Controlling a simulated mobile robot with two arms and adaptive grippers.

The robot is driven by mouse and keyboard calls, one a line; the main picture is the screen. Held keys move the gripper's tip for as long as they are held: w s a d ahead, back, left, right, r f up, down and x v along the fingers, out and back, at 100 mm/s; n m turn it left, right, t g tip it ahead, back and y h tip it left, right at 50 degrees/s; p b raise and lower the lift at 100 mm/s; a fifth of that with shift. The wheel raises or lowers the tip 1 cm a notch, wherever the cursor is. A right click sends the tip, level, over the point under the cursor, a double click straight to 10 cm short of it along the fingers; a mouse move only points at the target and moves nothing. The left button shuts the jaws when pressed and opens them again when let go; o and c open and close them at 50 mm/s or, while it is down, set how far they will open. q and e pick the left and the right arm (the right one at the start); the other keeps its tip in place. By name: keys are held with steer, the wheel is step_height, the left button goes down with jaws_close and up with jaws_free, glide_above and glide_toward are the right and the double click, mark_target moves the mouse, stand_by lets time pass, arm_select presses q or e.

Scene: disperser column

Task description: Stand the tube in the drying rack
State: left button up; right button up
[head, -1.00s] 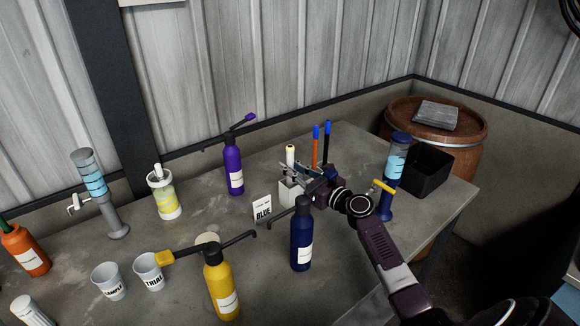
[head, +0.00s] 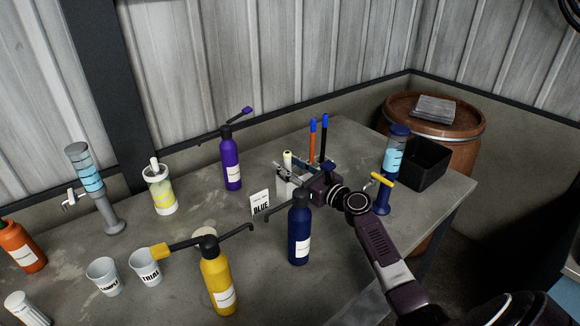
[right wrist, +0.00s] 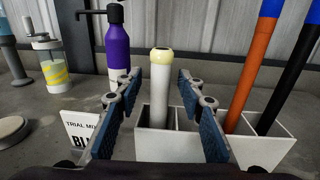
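The tube (right wrist: 163,100) is white with a cream-yellow top end. It stands about upright in a compartment of the white drying rack (right wrist: 168,147); its lower end is hidden inside. In the head view the tube (head: 288,158) shows just above the rack (head: 282,188), partly behind my right gripper. My right gripper (head: 298,172) is open around the tube. In the right wrist view the blue-padded fingers of the gripper (right wrist: 160,78) stand on either side of it, with a visible gap on both sides. My left gripper is not in view.
An orange stick (right wrist: 252,72) and a black stick with blue caps (right wrist: 292,75) stand in the rack's right part. A dark blue pump bottle (head: 299,230) is close in front, a purple one (head: 231,165) behind left. A card (head: 260,205) stands left of the rack.

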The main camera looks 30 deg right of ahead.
steer(key=s+d, duration=0.1)
steer(key=s, duration=1)
steer(key=shift+s+d, duration=0.4)
steer(key=shift+r, duration=0.1)
stand_by(0.3)
